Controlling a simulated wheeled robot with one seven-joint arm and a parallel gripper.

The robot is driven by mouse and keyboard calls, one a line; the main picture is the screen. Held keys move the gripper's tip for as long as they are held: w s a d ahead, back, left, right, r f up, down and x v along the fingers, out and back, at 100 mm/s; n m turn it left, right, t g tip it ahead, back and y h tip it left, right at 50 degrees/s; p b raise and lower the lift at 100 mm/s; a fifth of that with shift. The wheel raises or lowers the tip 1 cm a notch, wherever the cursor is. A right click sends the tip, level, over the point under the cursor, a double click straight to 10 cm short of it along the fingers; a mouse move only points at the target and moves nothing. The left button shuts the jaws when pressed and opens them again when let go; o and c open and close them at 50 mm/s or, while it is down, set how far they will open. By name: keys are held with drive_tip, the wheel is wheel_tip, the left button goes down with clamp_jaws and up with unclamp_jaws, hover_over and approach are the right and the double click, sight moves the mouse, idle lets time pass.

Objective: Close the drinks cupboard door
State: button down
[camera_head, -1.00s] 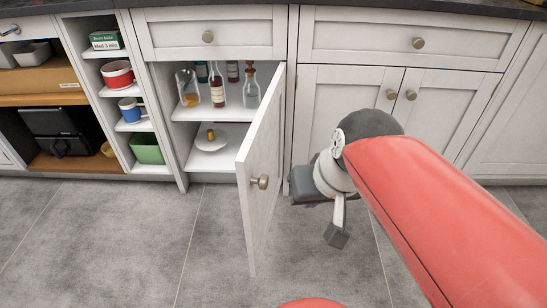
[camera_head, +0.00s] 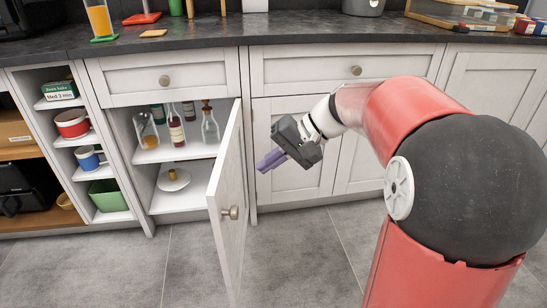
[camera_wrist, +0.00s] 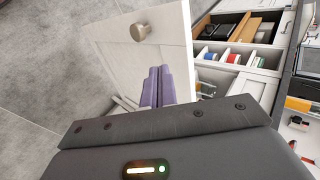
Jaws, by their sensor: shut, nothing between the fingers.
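The drinks cupboard door (camera_head: 229,205) stands wide open, hinged on its right side and swung out toward me. Its round knob (camera_head: 231,212) is on the outer face near the free edge. My gripper (camera_head: 262,166) is shut and empty, to the right of the door, on its outer side and apart from it in the head view. In the wrist view the purple fingers (camera_wrist: 157,87) lie together in front of the door (camera_wrist: 150,60), with the knob (camera_wrist: 140,31) above and left of them. Bottles (camera_head: 176,128) and a carafe (camera_head: 210,127) stand inside the cupboard.
The dark worktop (camera_head: 300,32) runs above. The grey floor (camera_head: 190,262) around the door is clear.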

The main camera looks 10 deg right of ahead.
sight(221, 185)
drive_tip(key=shift+w+a+f, duration=0.3)
drive_tip(key=shift+a+f, duration=0.35)
drive_tip(key=shift+a, duration=0.7)
drive_tip(key=shift+w+a+f, duration=0.25)
drive_tip(key=shift+a+f, duration=0.35)
drive_tip(key=shift+a, duration=0.7)
drive_tip(key=shift+w+a+f, duration=0.3)
drive_tip(key=shift+a+f, duration=0.35)
drive_tip(key=shift+a, duration=0.7)
